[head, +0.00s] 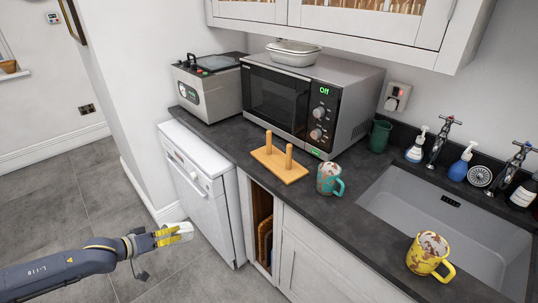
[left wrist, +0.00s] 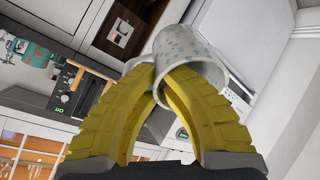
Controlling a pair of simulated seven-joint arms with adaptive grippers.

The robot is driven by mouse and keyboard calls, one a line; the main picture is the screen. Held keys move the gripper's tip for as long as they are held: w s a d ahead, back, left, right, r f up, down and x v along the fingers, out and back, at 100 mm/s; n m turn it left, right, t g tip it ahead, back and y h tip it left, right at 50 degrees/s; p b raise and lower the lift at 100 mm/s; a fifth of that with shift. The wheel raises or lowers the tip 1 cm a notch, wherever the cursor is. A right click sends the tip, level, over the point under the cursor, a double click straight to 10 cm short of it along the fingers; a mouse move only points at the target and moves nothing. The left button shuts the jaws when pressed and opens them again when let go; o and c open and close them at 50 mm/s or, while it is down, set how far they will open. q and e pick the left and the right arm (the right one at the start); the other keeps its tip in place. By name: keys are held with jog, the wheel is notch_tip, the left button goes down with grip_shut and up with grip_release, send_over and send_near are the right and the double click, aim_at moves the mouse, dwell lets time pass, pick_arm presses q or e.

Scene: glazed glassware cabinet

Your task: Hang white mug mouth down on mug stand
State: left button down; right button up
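The mug stand (head: 268,164) is a light wooden base with two upright pegs, on the dark counter in front of the microwave. Both pegs look bare. The white mug (head: 182,230) is held by my left gripper (head: 168,237) over the floor, left of the white dishwasher and well away from the stand. In the left wrist view the white mug (left wrist: 190,52) has pale blue-grey speckles, and the yellow fingers of my left gripper (left wrist: 162,80) close on it by its rim and handle side. The exact grip spot is partly hidden. My right gripper is out of view.
A teal mug (head: 327,180) stands just right of the stand. A yellow mug (head: 422,254) stands at the counter's front edge by the sink (head: 440,215). The microwave (head: 300,100) is behind the stand. A wall cabinet (head: 370,28) hangs above. The floor is clear.

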pick_arm(q)
jog(key=shift+g+y, duration=0.9)
jog(key=shift+g, duration=0.1)
jog(key=shift+r, duration=0.1)
jog(key=shift+w+g+y, duration=0.1)
jog(key=shift+g+y, duration=0.2)
jog(key=shift+g, duration=0.1)
jog(key=g+y, duration=0.2)
jog(key=shift+m+g+y, duration=0.3)
jog(key=shift+g+y, duration=1.4)
jog(key=shift+g, duration=0.1)
